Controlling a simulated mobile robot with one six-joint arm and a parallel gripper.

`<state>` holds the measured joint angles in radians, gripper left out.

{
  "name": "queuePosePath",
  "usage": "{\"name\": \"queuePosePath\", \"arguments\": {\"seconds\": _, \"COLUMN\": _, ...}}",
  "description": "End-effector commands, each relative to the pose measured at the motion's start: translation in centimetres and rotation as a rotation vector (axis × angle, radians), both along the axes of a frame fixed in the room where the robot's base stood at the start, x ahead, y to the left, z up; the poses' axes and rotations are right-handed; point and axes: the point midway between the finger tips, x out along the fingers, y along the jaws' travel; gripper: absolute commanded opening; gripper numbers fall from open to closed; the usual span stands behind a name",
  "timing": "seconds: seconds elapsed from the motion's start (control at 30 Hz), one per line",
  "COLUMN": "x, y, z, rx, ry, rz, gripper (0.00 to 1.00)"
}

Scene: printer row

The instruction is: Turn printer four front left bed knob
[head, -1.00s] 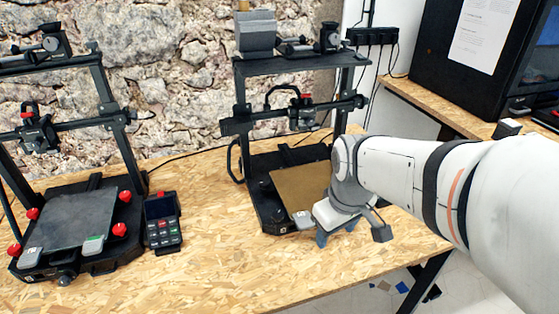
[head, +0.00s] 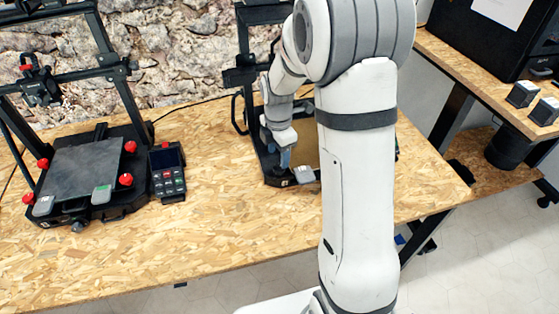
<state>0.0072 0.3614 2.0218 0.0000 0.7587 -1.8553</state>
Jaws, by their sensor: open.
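The right-hand printer (head: 246,76), with a black frame and a tan bed (head: 304,158), stands on the wooden bench, largely covered by my arm. My gripper (head: 285,160) points down at the front left part of this bed, with its blue-grey fingers low over the corner. It is open. I cannot make out the front left bed knob; the gripper and bed edge hide that spot, and I cannot tell whether the fingers touch anything. A light grey clip (head: 304,175) sits at the bed's front edge, just right of the fingers. No printer number is readable.
A left printer (head: 80,172) with a dark bed and red knobs stands on the bench (head: 215,225). A black keypad box (head: 167,172) lies between the printers. Bare bench lies in front. At right, another bench carries a black cabinet (head: 480,50) and small boxes (head: 522,93).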

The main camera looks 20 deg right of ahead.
Motion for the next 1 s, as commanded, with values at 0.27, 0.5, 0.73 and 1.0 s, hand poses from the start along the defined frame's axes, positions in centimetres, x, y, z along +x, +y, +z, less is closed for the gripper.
{"name": "queuePosePath", "arguments": {"seconds": 0.27, "x": -0.1, "y": -0.4, "z": -3.9, "rx": 0.0, "ry": 0.002, "rz": -0.011, "gripper": 0.56}}
{"name": "queuePosePath", "arguments": {"seconds": 0.5, "x": 0.0, "y": -0.5, "z": -4.7, "rx": 0.0, "ry": 0.0, "rz": -0.013, "gripper": 0.56}}
{"name": "queuePosePath", "arguments": {"seconds": 0.73, "x": 0.0, "y": -0.5, "z": -4.7, "rx": 0.0, "ry": 0.0, "rz": -0.014, "gripper": 0.48}}
{"name": "queuePosePath", "arguments": {"seconds": 1.0, "x": 0.0, "y": -0.6, "z": -4.7, "rx": 0.0, "ry": 0.0, "rz": -0.014, "gripper": 0.26}}
